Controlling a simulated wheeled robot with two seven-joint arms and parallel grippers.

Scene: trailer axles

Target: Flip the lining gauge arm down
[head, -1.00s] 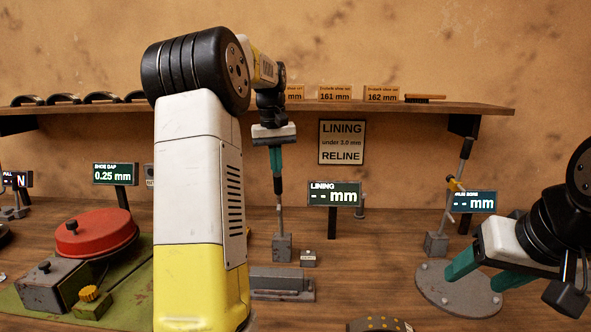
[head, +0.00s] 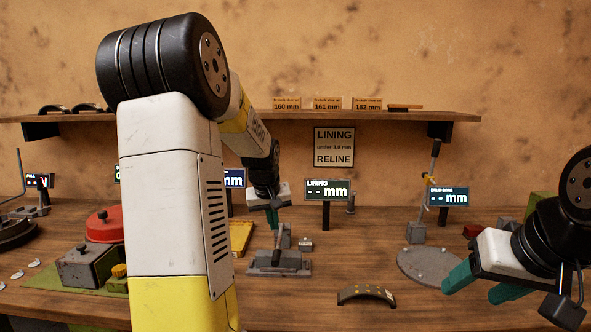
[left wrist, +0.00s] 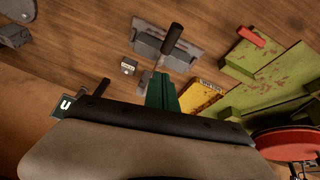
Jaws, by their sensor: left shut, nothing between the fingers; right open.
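The lining gauge (head: 262,268) is a grey metal base on the bench, left of centre. Its arm with a black handle (head: 284,259) lies low over the base, the handle toward me; it also shows in the left wrist view (left wrist: 172,38). My left gripper (head: 273,222) is shut and empty, just above and behind the gauge. Its green fingers (left wrist: 162,92) point at the gauge in the left wrist view; whether they touch it I cannot tell. The lining display (head: 327,190) reads "-- mm". My right gripper (head: 478,288) is open and empty at the right.
A curved brake shoe (head: 367,295) lies on the bench in front. A round grey plate (head: 425,265) with a post stands at the right. A red drum (head: 104,228) and green base are at the left. A yellow tray (head: 241,237) sits beside the gauge. A shelf (head: 350,116) runs behind.

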